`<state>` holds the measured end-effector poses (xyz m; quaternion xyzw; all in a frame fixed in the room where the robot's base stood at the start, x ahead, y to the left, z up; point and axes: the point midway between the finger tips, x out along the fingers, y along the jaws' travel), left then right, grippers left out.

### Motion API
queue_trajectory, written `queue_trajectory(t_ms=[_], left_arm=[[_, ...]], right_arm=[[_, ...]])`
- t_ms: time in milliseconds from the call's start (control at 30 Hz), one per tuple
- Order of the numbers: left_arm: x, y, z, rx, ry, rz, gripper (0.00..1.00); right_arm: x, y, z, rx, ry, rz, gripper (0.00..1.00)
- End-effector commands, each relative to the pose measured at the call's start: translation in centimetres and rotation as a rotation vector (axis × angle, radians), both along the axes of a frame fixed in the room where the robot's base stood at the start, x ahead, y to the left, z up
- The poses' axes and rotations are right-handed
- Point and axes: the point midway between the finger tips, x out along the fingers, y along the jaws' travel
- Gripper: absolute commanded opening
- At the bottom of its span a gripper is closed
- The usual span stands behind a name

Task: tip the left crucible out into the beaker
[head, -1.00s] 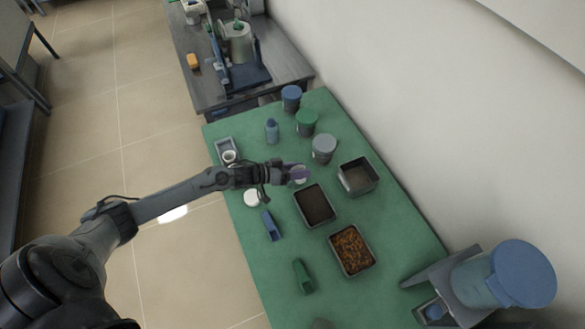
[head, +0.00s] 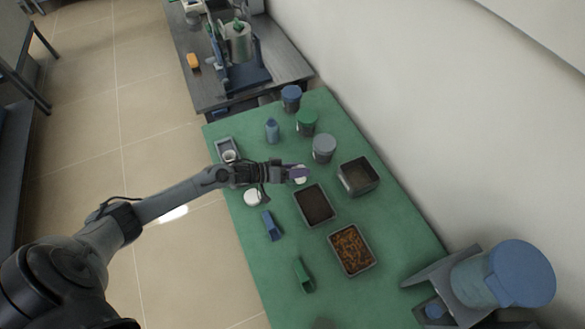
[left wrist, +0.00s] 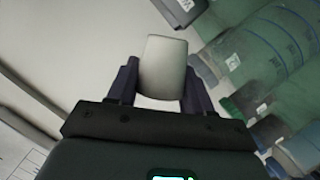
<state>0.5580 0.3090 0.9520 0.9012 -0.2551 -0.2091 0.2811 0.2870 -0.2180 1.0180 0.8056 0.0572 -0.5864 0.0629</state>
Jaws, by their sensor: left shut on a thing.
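My left gripper (head: 297,172) is over the green table in the head view, its purple fingers shut on a pale crucible. In the left wrist view the crucible (left wrist: 163,68) sits between the two fingers (left wrist: 160,85), and its contents are hidden. In the head view a small whitish shape (head: 300,180) shows at the fingertips; I cannot tell whether it is the crucible or a vessel below. A second white crucible (head: 229,156) stands in a grey tray (head: 222,143) at the left edge. I cannot pick out the beaker with certainty. My right gripper is out of view.
Lidded jars in blue (head: 291,93), green (head: 307,117) and grey (head: 324,143) and a blue bottle (head: 272,126) stand behind. A grey bin (head: 374,166), dark-filled tray (head: 301,205) and brown-filled tray (head: 334,248) lie right and nearer.

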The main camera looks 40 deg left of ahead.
Motion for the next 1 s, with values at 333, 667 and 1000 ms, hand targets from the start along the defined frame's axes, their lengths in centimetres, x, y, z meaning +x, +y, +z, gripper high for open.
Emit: queue_trajectory(t_ms=[333, 667, 1000], left_arm=[[0.02, 0.03, 0.01, -0.015, 0.007, 0.000, 0.19], [0.09, 0.16, -0.09, -0.079, 0.038, 0.000, 0.19], [0.11, 0.18, -0.13, -0.090, 0.044, 0.001, 0.19]], right_arm=[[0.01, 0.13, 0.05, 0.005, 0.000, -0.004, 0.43], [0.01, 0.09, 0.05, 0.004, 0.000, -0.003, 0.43], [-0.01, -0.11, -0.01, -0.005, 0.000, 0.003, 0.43]])
